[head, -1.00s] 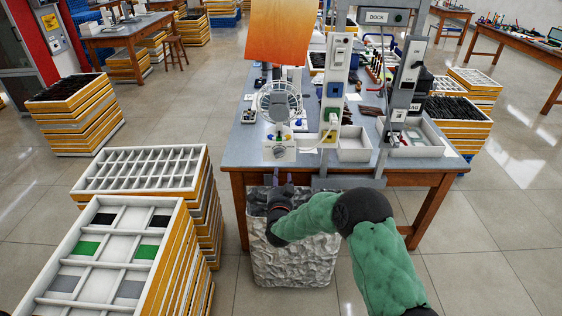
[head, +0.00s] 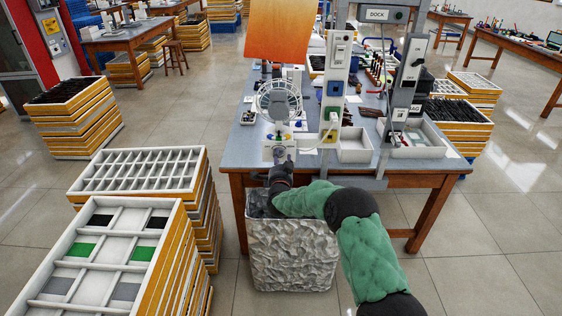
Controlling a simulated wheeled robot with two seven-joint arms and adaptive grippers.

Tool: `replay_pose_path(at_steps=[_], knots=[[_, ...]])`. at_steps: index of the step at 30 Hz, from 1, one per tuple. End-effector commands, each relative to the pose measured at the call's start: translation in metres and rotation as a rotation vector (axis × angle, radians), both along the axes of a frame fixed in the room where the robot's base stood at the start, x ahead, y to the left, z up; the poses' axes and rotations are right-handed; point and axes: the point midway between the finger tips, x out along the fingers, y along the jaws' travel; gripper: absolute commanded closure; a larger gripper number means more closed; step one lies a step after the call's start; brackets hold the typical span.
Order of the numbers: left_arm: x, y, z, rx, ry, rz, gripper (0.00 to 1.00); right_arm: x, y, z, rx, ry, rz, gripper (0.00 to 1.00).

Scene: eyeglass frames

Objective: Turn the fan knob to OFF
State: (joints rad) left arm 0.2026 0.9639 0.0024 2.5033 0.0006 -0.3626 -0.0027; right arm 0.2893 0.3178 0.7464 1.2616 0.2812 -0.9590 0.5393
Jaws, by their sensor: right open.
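The fan (head: 279,101) stands near the front left of the workbench, with a round wire cage on a white base (head: 267,150). The knob on the front of the base is mostly hidden behind my right gripper (head: 279,154). My right gripper is open, its fingertips at the front face of the base around the knob's place. I cannot tell whether the fingers touch the knob, and its pointer is not readable. My left gripper is not in view.
A crumpled silver bin (head: 293,255) stands below my right forearm, in front of the workbench (head: 230,155). White trays (head: 355,146) and a switch post (head: 334,95) are right of the fan. Stacked trays (head: 140,172) stand at the left.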

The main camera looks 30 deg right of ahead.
Motion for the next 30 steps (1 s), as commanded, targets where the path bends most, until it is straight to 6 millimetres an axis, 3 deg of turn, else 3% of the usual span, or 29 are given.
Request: replay_pose_path(at_steps=[4,9,20,30], knots=[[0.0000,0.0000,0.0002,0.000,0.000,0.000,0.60,-0.0002,0.0001,0.0002,0.000,0.000,0.000,0.55],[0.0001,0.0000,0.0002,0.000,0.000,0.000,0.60,-0.0002,0.0002,0.0001,0.000,0.000,0.000,1.00],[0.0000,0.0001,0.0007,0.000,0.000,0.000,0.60,-0.0004,0.0002,0.0001,-0.021,0.014,0.000,1.00],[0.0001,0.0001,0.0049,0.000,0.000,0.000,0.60,-0.0001,0.0003,0.0023,-0.185,0.115,0.000,1.00]])
